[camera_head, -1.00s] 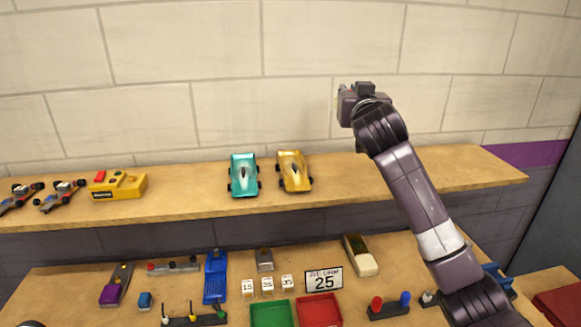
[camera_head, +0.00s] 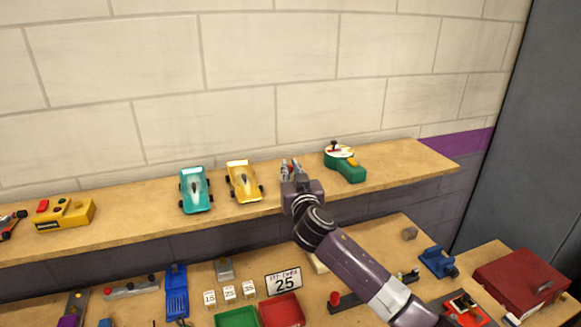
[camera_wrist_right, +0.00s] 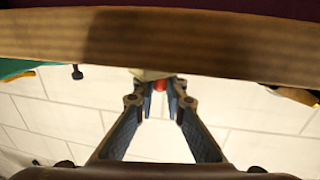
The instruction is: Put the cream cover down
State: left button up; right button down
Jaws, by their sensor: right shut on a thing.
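My right gripper (camera_head: 290,167) is at the upper shelf (camera_head: 395,163), just right of the yellow car. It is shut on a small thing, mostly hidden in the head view. In the wrist view a pale cream piece, the cream cover (camera_wrist_right: 150,74), shows at the fingertips (camera_wrist_right: 160,92), with a red bit beside it. The shelf edge (camera_wrist_right: 200,45) crosses just above them and hides part of the cover. I cannot tell whether the cover touches the shelf. My left gripper is not in view.
A teal car (camera_head: 195,190) and a yellow car (camera_head: 243,181) stand left of the gripper. A green controller (camera_head: 345,163) stands to its right. The lower bench holds a green tray (camera_head: 237,318), a red tray (camera_head: 281,311) and a "25" sign (camera_head: 283,282).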

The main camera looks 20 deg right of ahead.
jog(key=shift+f, duration=0.25)
jog(key=shift+f, duration=0.15)
jog(key=c, duration=2)
grip_release()
